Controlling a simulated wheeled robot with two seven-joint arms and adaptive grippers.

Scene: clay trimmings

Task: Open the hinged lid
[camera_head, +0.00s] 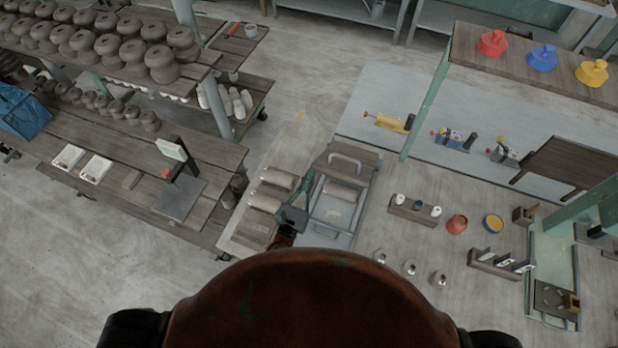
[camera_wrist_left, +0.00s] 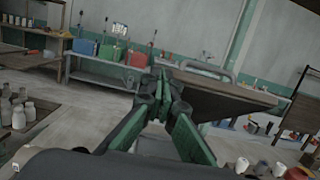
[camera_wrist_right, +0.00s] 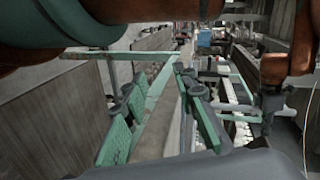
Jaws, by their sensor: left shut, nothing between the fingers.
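The brown lid (camera_head: 350,159) with a pale bar handle (camera_head: 345,161) is at the far end of a grey box (camera_head: 330,233). The near part of the box is uncovered, and a pale clay roll (camera_head: 343,193) shows there. In the left wrist view the lid (camera_wrist_left: 225,92) looks tilted, with its handle (camera_wrist_left: 206,68) on top; its exact angle is unclear. My left gripper (camera_head: 308,182) is shut and empty, over the box's left side, near the lid's left end. Its fingertips (camera_wrist_left: 164,82) show too. My right gripper (camera_wrist_right: 155,85) is open and empty, outside the head view.
More clay rolls (camera_head: 278,178) lie on the bench left of the box. A wooden block with small pots (camera_head: 414,209), a red pot (camera_head: 457,224) and metal pieces (camera_head: 409,268) stand to the right. Shelves of clay pots (camera_head: 108,44) are at the left.

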